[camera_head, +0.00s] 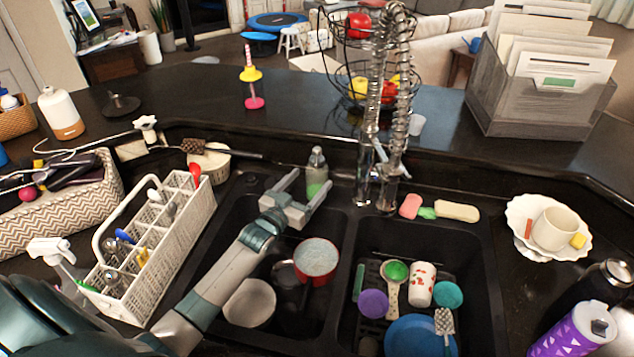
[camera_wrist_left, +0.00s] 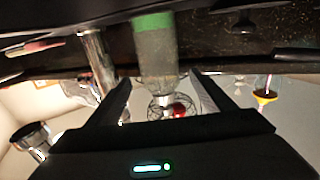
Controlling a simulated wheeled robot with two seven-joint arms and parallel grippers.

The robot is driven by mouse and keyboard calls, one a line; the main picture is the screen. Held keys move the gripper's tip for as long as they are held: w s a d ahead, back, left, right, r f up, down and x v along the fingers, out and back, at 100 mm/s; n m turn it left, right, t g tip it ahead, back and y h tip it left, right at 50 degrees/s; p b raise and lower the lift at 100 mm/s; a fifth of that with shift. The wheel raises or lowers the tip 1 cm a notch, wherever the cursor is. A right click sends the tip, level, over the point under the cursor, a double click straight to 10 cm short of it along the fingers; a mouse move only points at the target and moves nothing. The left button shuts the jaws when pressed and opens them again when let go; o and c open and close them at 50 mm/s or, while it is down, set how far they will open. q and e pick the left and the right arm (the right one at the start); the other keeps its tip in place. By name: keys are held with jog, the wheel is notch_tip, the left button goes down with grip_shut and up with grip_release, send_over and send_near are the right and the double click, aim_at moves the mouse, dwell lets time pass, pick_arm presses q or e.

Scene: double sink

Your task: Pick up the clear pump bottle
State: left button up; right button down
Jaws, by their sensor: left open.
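The clear pump bottle (camera_head: 317,168) stands upright at the back rim of the sink, left of the faucet, with green liquid in its lower part. My left gripper (camera_head: 309,180) reaches over the left basin, its open fingers pointing at the bottle. In the left wrist view the picture is upside down. There the bottle (camera_wrist_left: 157,62) appears in line with the gap between the two spread fingers of my left gripper (camera_wrist_left: 161,80). I see no grip on it; whether it is between the fingertips or just beyond them is hard to tell. My right gripper is not in view.
The coiled metal faucet (camera_head: 365,150) rises close to the right of the bottle. A white utensil caddy (camera_head: 185,235) stands left of my left arm. Bowls and a red-rimmed cup (camera_head: 316,258) lie in the left basin. Sponges (camera_head: 457,211) lie right of the faucet.

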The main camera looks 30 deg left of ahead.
aim_at(311, 180)
pick_arm(q)
jog(key=shift+w+f+b, duration=0.1)
jog(key=shift+w+b, duration=0.5)
jog(key=shift+w, duration=0.1)
jog(key=w+b, duration=0.2)
jog(key=w, duration=0.1)
jog(key=shift+f, duration=0.1)
jog(key=shift+w, duration=0.4)
jog(key=shift+r, duration=0.2)
jog(key=c, duration=1.4)
